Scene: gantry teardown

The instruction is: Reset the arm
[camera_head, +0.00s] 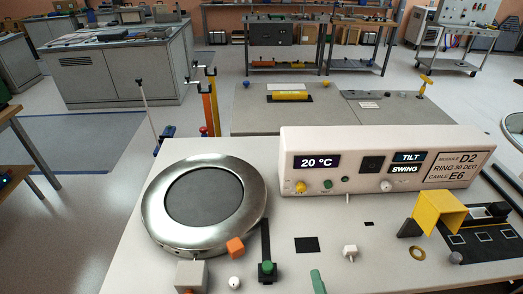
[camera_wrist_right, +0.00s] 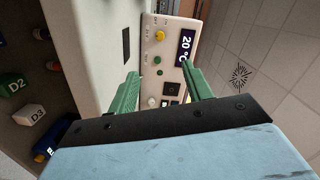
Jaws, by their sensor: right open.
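My right gripper (camera_wrist_right: 160,70) has green fingers, spread apart and empty between the tips in the right wrist view. Beyond them is the cream control box (camera_wrist_right: 160,58). In the head view a green piece (camera_head: 318,282) at the bottom edge looks like a fingertip of this gripper; the rest is out of frame. The control box (camera_head: 340,170) stands on the bench with a 20 °C display, TILT and SWING labels and a plate reading MODULE D2, RING 30 DEG, CABLE E6. A round metal disc (camera_head: 250,185) with a grey top lies left of it. My left gripper is not in view.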

